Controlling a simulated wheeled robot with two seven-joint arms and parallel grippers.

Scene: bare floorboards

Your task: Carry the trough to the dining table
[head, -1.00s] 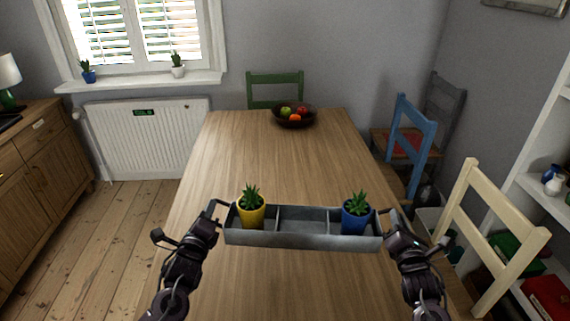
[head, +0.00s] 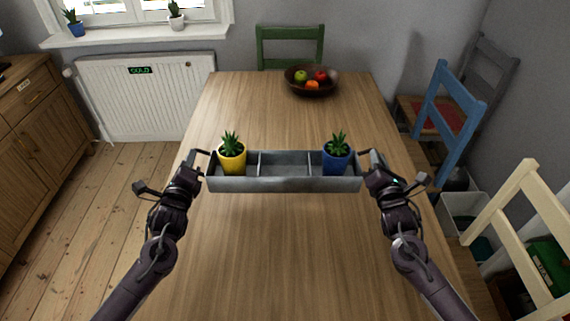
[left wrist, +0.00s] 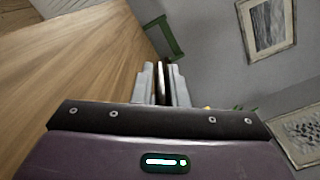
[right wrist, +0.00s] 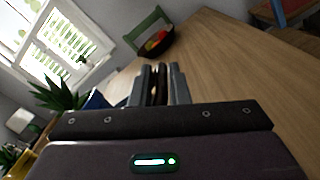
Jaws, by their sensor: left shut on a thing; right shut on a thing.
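The grey metal trough (head: 284,184) has three compartments and looks level over the dining table (head: 283,250) in the head view. I cannot tell whether it touches the tabletop. A yellow pot (head: 232,157) with a plant stands in its left compartment, a blue pot (head: 336,158) with a plant in its right one; the middle one is empty. My left gripper (head: 203,163) is shut on the trough's left end, and my right gripper (head: 368,163) is shut on its right end. The right wrist view shows the blue pot (right wrist: 96,100) beside that gripper.
A dark fruit bowl (head: 312,88) stands at the table's far end, with bare tabletop before it. A green chair (head: 291,34) is behind the table. A blue chair (head: 450,119) and a cream chair (head: 505,222) stand along the right. A radiator (head: 146,98) is at the back left.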

